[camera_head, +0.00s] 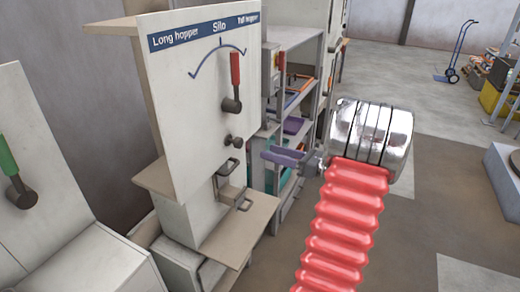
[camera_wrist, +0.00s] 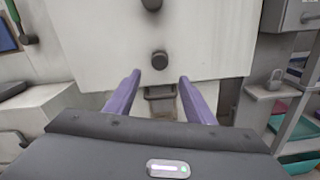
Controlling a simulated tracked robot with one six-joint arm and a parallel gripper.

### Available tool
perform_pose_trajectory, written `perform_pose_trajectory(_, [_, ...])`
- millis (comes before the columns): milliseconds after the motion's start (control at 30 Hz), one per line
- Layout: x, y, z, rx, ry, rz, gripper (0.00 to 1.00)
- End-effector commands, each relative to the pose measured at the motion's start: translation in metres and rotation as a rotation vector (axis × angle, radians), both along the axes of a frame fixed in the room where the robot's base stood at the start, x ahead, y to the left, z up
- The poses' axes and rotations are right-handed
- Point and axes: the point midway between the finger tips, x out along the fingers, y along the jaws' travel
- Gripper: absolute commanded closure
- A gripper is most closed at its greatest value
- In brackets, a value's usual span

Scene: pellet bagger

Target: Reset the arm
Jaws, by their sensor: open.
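My gripper (camera_head: 284,156) is at the end of my arm, in front of and to the right of the silo panel (camera_head: 190,90) in the head view. Its two purple fingers (camera_wrist: 154,98) are spread apart with nothing between them in the wrist view. The panel carries a lever with a red handle (camera_head: 235,78), standing upright under a curved scale marked Long hopper, Silo and Tall hopper. A small dark knob (camera_head: 234,142) sits below the lever; it also shows in the wrist view (camera_wrist: 160,60), beyond the fingers and apart from them.
Metal clamps (camera_head: 230,182) and a beige shelf (camera_head: 240,228) are below the panel. A green-handled lever (camera_head: 10,165) is at the left. A shelving rack (camera_head: 290,42) with bins stands behind my gripper. Open floor (camera_head: 420,160) lies to the right, with a blue hand truck (camera_head: 457,58) farther back.

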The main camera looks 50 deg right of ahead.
Motion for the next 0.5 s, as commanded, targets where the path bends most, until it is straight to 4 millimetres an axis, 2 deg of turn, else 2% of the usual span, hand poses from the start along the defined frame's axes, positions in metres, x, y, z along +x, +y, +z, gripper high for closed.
perform_pose_trajectory(333, [0.0004,0.0002,0.0000,-0.006,-0.002,0.000,0.51])
perform_pose_trajectory(500, [0.0006,-0.0008,-0.0071,-0.082,0.008,-0.003,0.51])
